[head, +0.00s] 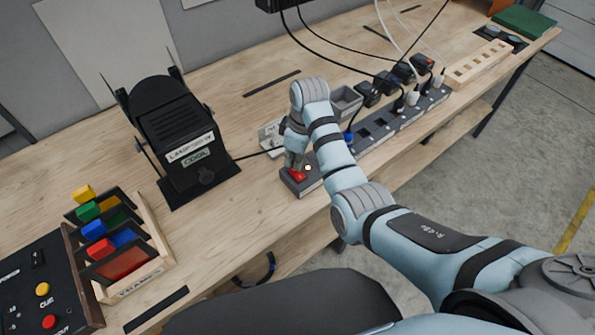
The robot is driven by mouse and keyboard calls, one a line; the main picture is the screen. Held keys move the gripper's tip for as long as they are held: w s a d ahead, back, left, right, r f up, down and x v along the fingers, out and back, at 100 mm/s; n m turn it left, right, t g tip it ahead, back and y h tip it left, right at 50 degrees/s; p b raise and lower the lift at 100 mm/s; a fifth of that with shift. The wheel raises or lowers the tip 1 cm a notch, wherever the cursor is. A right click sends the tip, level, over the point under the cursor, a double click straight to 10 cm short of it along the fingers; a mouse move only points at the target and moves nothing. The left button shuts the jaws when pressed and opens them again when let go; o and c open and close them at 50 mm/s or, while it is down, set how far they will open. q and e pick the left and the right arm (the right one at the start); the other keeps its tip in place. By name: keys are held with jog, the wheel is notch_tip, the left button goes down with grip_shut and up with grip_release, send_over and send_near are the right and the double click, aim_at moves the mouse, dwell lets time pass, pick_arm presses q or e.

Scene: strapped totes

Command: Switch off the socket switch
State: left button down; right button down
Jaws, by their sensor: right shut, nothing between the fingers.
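A long grey power strip (372,149) lies along the front of the wooden table, with several plugs in its far right part. A red rocker switch (297,176) shows at its near left end, with a small light spot beside it. My right gripper (293,166) is shut and empty, fingers down at the red switch. It covers part of the switch; I cannot tell if it touches or which way the rocker is tilted. My left gripper is not in view.
A black lamp housing (181,135) stands left of the strip. A wooden rack with coloured blocks (150,268) and a black button panel (38,290) are at the left. Cables (340,65) hang over the strip.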

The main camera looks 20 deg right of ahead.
jog(key=shift+s+f+b, duration=0.1)
jog(key=shift+f+b, duration=0.2)
jog(key=shift+f, duration=0.55)
dwell(0.3)
notch_tip(320, 180, up, 3)
jog(key=shift+f+p, duration=0.2)
jog(key=shift+p, duration=0.85)
jog(key=shift+w+r, duration=0.2)
jog(key=shift+r, duration=0.15)
jog(key=shift+s+r, duration=0.1)
jog(key=shift+r, duration=1.75)
